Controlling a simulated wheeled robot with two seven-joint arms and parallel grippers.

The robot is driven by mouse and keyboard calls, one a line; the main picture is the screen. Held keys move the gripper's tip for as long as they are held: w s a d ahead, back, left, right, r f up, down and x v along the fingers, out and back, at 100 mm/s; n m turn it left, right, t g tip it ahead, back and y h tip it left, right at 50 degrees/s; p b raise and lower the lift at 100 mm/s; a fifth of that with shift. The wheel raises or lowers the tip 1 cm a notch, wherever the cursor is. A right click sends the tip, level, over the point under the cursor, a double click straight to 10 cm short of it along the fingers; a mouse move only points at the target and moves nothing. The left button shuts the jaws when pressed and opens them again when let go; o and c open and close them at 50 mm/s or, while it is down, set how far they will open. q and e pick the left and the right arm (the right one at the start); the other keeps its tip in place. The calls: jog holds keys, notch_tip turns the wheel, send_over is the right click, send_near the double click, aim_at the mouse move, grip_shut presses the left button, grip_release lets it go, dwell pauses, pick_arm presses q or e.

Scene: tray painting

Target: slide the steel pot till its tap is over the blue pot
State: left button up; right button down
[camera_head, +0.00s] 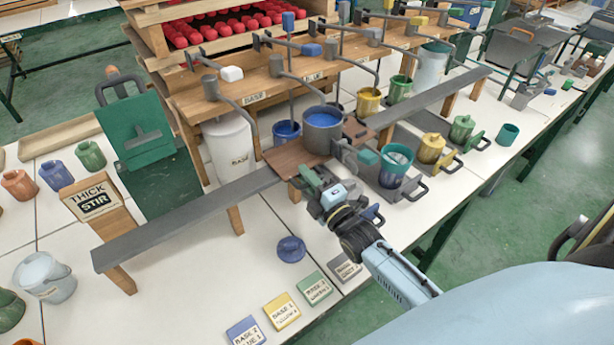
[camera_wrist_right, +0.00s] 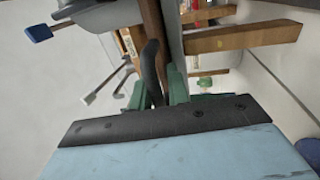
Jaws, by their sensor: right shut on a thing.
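The steel pot (camera_head: 322,135), with blue paint inside, stands on a brown wooden board (camera_head: 286,158) on the long grey rail. A small teal block (camera_head: 367,156), apparently its tap lever, shows at the pot's front right. My right gripper (camera_head: 312,180) is at the board's front edge. In the right wrist view its green fingers are shut on a dark curved handle (camera_wrist_right: 152,68). My left gripper is not in view.
The grey rail (camera_head: 185,218) runs on wooden legs across the white table. Spouts on a wooden shelf hang behind it. A yellow pot (camera_head: 431,148) and a green pot (camera_head: 461,128) stand right of the blue pot. A blue lid (camera_head: 291,249) and label cards lie in front.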

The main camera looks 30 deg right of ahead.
jog(key=d, duration=0.4)
jog(key=shift+w+d+r, duration=0.3)
jog(key=shift+r, duration=0.1)
jog(key=c, duration=1.5)
grip_release()
jog(key=shift+s, duration=0.1)
jog(key=shift+f, duration=0.15)
jog(key=s, duration=0.4)
jog(key=s+f, duration=0.1)
jog(key=s, duration=0.3)
jog(key=s+d+f, duration=0.1)
jog(key=s, duration=0.4)
jog(key=shift+f, duration=0.15)
